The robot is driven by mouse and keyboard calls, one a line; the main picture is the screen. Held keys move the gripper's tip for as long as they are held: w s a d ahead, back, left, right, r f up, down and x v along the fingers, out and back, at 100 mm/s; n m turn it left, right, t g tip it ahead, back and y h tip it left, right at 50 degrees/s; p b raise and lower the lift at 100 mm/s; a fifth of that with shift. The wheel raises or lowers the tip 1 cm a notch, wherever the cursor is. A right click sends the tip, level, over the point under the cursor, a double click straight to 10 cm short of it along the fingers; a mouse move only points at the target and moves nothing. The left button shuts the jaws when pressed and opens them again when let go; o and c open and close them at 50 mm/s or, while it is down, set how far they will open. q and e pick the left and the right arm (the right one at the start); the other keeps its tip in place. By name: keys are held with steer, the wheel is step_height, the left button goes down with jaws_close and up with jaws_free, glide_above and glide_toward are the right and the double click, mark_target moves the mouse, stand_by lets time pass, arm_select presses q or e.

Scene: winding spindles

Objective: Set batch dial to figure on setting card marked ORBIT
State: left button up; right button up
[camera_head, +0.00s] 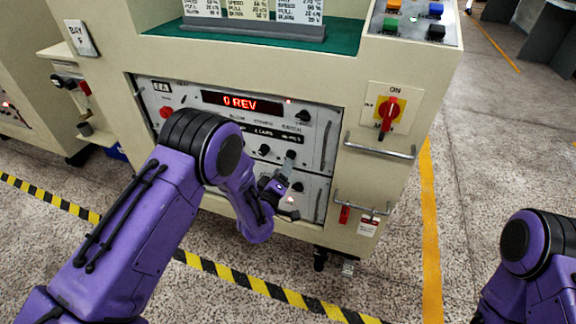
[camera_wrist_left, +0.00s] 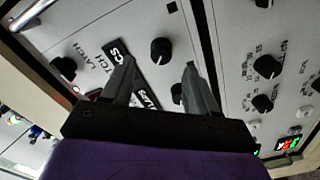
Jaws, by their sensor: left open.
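My left gripper (camera_head: 283,174) is open in front of the machine's white control panel. It also shows in the left wrist view (camera_wrist_left: 157,72), its two fingers apart with nothing between them. A black knob (camera_wrist_left: 161,50) lies past the fingertips, near a dark window ending in "CS" (camera_wrist_left: 115,50) and lettering ending in "TCH"; it appears to be the batch dial. Contact is not visible. The setting cards (camera_head: 248,10) stand on the green top; their headings are cut off, so ORBIT cannot be read. My right gripper is out of view.
A red display (camera_head: 239,103) reads "0 REV". Other knobs sit close by, one (camera_wrist_left: 178,92) partly behind a finger. Metal handles (camera_head: 380,148) and a red switch (camera_head: 389,110) are at the right. Coloured buttons (camera_head: 415,18) are on top.

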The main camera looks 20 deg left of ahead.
mark_target(290, 156)
arm_select(q)
steer(key=w, duration=0.5)
steer(key=shift+w+d+f+b, duration=0.1)
steer(key=shift+b, duration=0.2)
steer(key=c, duration=1)
steer(key=shift+d, duration=0.15)
steer(key=shift+c, duration=0.2)
